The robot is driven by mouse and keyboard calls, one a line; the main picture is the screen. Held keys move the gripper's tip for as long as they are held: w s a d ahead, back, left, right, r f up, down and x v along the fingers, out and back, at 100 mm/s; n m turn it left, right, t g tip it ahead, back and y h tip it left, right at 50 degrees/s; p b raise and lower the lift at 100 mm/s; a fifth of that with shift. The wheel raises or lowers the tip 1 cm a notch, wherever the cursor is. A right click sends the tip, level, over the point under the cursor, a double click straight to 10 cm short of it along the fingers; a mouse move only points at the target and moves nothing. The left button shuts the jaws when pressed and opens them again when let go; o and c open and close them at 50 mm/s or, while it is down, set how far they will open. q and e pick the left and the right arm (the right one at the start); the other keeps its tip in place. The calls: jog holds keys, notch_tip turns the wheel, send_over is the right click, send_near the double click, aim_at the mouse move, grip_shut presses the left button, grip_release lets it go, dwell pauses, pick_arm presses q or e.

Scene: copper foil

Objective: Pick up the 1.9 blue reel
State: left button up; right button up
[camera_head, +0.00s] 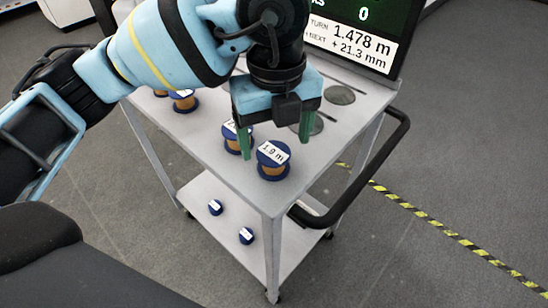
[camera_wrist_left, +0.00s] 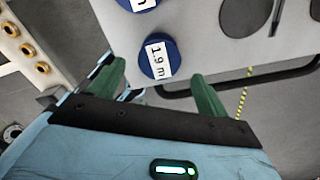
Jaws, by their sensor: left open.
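The 1.9 blue reel (camera_head: 273,161) stands upright near the front corner of the cart's top shelf, with blue flanges, a copper-coloured middle and a white "1.9 m" label. It also shows in the left wrist view (camera_wrist_left: 151,62), just ahead of the fingers and roughly between their lines. My left gripper (camera_head: 275,147) has green fingers, is open and empty, and hangs above and behind the reel in the head view. In the left wrist view the fingers (camera_wrist_left: 162,85) are apart, with nothing between them. My right gripper is not in view.
Another blue reel (camera_head: 236,134) stands close behind the 1.9 reel, beside the left finger. More reels (camera_head: 184,101) stand at the shelf's left. Two small reels (camera_head: 246,236) sit on the lower shelf. A screen (camera_head: 352,33) stands at the back; a black handle (camera_head: 380,155) runs along the right.

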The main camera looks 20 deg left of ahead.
aim_at(274, 153)
pick_arm(q)
jog(key=shift+w+a+f, duration=0.1)
jog(key=shift+a+f, duration=0.05)
jog(key=shift+f, duration=1.15)
jog(key=shift+a+f, duration=0.1)
jog(key=shift+f, duration=1.15)
jog(key=c, duration=1.1)
jog(key=shift+o, duration=0.2)
jog(key=shift+r, duration=0.1)
jog(key=shift+r, duration=0.45)
jog(key=r, duration=0.2)
jog(key=shift+s+a+r, duration=0.1)
jog(key=shift+s+r, duration=0.15)
jog(key=shift+r, duration=0.05)
jog(key=s+a, duration=0.3)
jog(key=s, duration=0.4)
jog(key=s+a+r, duration=0.1)
jog(key=s+a, duration=0.2)
jog(key=s, duration=0.4)
jog(key=shift+s+r, duration=0.15)
